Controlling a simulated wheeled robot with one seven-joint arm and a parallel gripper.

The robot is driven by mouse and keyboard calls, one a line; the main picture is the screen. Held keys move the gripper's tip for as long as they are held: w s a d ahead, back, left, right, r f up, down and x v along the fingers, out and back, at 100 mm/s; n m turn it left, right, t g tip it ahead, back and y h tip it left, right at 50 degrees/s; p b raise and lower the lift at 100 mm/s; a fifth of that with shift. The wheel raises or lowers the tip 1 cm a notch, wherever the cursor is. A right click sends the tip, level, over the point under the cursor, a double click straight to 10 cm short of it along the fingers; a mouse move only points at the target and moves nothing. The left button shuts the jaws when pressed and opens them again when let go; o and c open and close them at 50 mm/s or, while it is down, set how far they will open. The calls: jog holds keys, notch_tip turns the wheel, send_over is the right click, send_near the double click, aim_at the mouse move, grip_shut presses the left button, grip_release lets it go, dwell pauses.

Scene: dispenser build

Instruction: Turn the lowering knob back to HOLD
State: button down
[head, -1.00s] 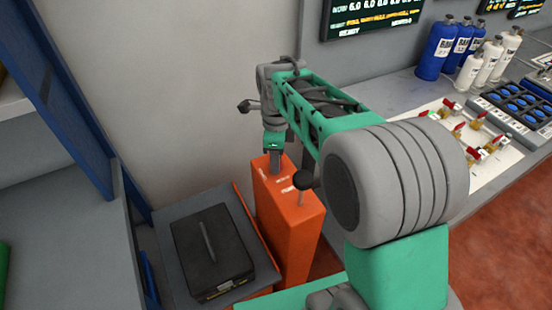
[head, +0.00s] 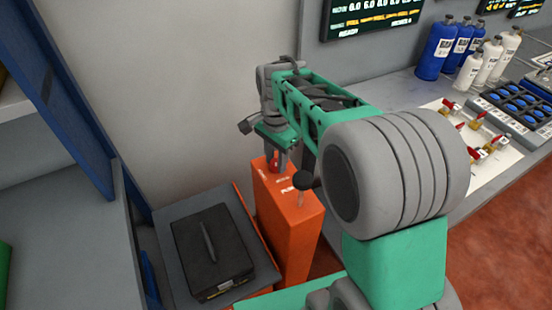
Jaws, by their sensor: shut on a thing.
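The orange column (head: 292,222) stands left of the middle, with small white labels on its top that are too small to read. A small red knob (head: 273,164) shows at the back of that top, partly hidden by my gripper. My gripper (head: 277,164) points down at the column top, with its fingers shut on the red knob. Which label the knob points to cannot be told.
A black case with a handle (head: 212,252) lies on a grey platform (head: 177,213) left of the column. A blue upright frame (head: 75,115) stands further left. At the right, a grey counter (head: 400,92) carries blue and white bottles, red-handled valves (head: 478,152) and a tray of blue-topped items.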

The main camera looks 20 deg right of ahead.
aim_at(276, 162)
jog(key=n, duration=0.5)
jog(key=shift+n, duration=0.3)
dwell(0.4)
jog(key=c, duration=1)
grip_release()
notch_tip(276, 162, up, 8)
jog(key=shift+f, duration=0.1)
